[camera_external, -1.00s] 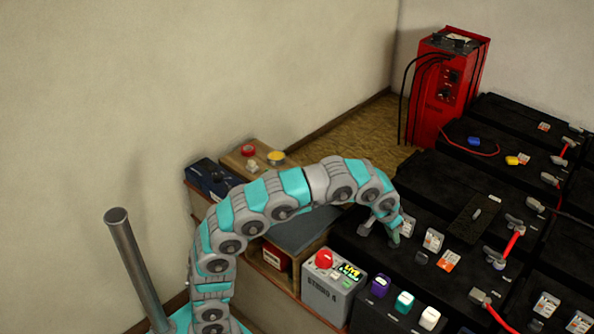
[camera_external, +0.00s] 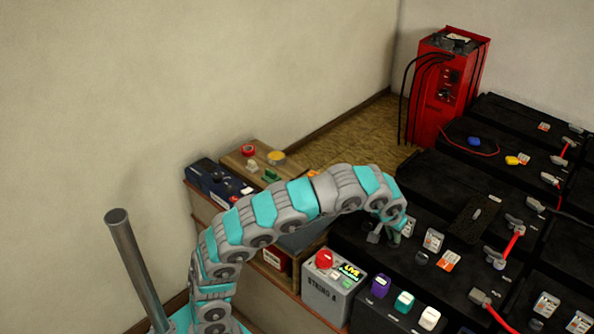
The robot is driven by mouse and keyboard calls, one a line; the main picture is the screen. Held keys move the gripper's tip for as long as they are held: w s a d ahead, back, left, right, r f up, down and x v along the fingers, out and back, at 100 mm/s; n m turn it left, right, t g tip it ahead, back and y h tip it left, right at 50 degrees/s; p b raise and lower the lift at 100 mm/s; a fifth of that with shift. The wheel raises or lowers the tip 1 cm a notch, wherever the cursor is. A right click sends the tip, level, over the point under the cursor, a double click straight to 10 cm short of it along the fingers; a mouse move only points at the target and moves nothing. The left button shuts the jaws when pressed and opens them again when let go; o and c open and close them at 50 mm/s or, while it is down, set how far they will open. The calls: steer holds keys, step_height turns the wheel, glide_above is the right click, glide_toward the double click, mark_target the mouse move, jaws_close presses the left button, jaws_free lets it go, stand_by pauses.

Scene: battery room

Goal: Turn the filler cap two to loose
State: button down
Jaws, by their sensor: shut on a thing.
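My gripper (camera_external: 384,238) points down at the top of the near black battery (camera_external: 352,238), at its left end. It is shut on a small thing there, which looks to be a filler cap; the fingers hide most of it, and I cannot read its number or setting. A dark round cap (camera_external: 421,258) stands on the same battery, to the right of my gripper and apart from it.
A grey box with a red knob (camera_external: 325,258) stands in front of the battery. Purple (camera_external: 381,285), teal (camera_external: 404,301) and white (camera_external: 429,318) caps stand nearby. Cable clamps (camera_external: 495,257) sit to the right. A red charger (camera_external: 450,85) stands at the back.

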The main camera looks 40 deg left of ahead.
steer(key=c, duration=0.9)
jaws_free()
steer(key=shift+r, duration=0.15)
steer(key=v, duration=0.7)
steer(key=shift+s+r, duration=0.25)
